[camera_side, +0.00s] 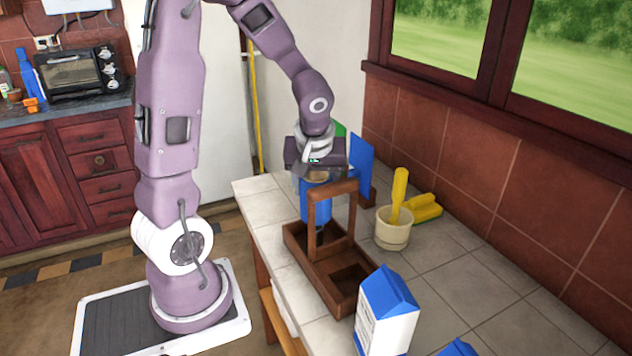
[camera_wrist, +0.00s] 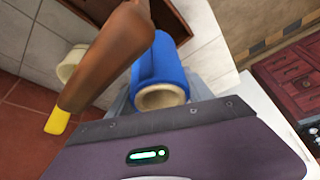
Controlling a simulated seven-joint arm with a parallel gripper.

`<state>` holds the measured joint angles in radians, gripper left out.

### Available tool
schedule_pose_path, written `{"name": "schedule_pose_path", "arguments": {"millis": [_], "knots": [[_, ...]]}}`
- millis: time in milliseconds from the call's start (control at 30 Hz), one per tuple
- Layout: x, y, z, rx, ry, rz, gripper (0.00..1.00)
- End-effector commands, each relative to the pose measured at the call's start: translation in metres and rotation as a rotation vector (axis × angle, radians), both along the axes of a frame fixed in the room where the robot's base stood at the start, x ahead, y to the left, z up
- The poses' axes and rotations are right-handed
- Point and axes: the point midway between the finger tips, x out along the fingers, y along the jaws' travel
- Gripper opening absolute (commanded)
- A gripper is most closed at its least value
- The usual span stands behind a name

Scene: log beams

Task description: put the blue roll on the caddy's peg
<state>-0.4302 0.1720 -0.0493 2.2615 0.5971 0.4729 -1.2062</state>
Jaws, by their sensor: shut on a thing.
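The blue roll (camera_side: 314,203) hangs upright under my gripper (camera_side: 314,178), over the far end of the brown wooden caddy (camera_side: 334,284). In the wrist view, the blue roll (camera_wrist: 160,66) shows its pale core end, with grey fingers beside it. My gripper is shut on the roll near its top. The caddy's handle (camera_side: 346,187) rises just right of the roll and crosses close in the wrist view (camera_wrist: 112,50). The peg is not clearly seen; the roll and caddy frame hide that area. I cannot tell whether the roll touches it.
A cream crock (camera_side: 392,230) with a yellow-handled tool (camera_side: 399,188) stands right of the caddy. A yellow brush (camera_side: 426,208) lies behind it. A blue-and-white carton (camera_side: 386,312) stands near the front. A blue upright panel (camera_side: 361,165) is close behind the gripper. Tiles at right are clear.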

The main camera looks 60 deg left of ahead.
Motion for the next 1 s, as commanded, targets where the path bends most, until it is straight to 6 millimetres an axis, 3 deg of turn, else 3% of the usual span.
{"name": "schedule_pose_path", "arguments": {"millis": [1000], "knots": [[-0.004, 0.000, -0.019, -0.003, 0.014, -0.002, 0.17]]}}
